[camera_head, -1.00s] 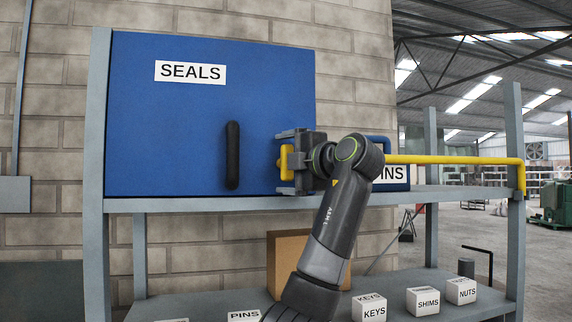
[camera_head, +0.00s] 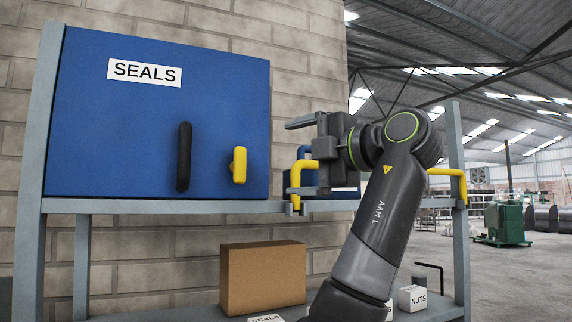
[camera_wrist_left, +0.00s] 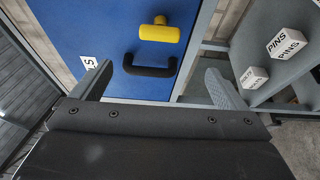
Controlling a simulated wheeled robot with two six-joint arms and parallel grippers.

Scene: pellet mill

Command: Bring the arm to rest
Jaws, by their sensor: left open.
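My left gripper (camera_head: 290,158) is open and empty, with its jaws pointing left toward the blue SEALS cabinet. It stands clear of the yellow knob (camera_head: 239,165) on the cabinet front. The blue cabinet (camera_head: 110,130) sits on the grey shelf and its front looks closed. A black upright handle (camera_head: 184,157) is left of the knob. In the left wrist view, the spread fingers (camera_wrist_left: 157,72) face the cabinet, with the yellow knob (camera_wrist_left: 160,32) and the black handle (camera_wrist_left: 150,70) beyond them and nothing between them. My right gripper is not in view.
A yellow rail (camera_head: 450,173) runs along the shelf's right part, partly hidden behind my left arm. A smaller blue case is mostly hidden behind the gripper. Below are a cardboard box (camera_head: 262,278) and labelled white blocks, including NUTS (camera_head: 412,298).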

